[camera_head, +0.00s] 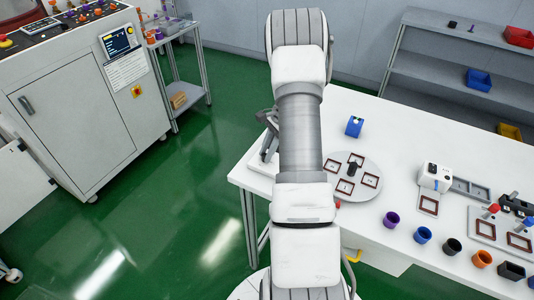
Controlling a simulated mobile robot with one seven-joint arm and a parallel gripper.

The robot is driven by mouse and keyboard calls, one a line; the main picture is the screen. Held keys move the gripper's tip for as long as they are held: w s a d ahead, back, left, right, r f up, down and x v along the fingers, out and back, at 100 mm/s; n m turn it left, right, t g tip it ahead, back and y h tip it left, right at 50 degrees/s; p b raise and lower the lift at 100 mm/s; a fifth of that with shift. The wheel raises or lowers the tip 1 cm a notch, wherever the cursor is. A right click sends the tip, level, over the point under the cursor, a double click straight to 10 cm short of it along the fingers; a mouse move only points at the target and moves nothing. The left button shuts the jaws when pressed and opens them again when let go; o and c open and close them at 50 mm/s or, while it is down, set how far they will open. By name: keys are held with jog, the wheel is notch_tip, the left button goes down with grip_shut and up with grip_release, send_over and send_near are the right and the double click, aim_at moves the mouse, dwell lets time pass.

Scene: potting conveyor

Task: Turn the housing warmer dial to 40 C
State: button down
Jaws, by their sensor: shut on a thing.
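I cannot make out the housing warmer's dial or any 40 C mark. A grey and white device (264,150) stands at the left end of the white table, partly hidden behind my arm; I cannot tell whether it is the warmer. A small white machine (435,177) with dark round spots stands on the right part of the table; its markings are too small to read. My arm rises through the middle of the view and covers part of the table. My gripper does not show, so its place relative to the dial is hidden.
The white table (400,130) carries a round plate (372,161) with square frames, a blue block (354,127) and several coloured cups along its front, including a purple one (391,219). A control cabinet (80,120) stands left. Green floor (190,190) between is clear.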

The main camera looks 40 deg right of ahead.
jog(key=n+g, duration=0.1)
jog(key=n, duration=0.2)
jog(key=n+g+b, duration=0.1)
jog(key=n, duration=0.2)
jog(key=shift+w, duration=0.2)
jog(key=shift+n+g, duration=0.3)
jog(key=c, duration=0.7)
grip_release()
jog(key=shift+h, duration=0.3)
jog(key=shift+o, duration=0.2)
jog(key=v, duration=1.7)
jog(key=shift+d+r+p, duration=0.2)
jog(key=shift+p, duration=0.15)
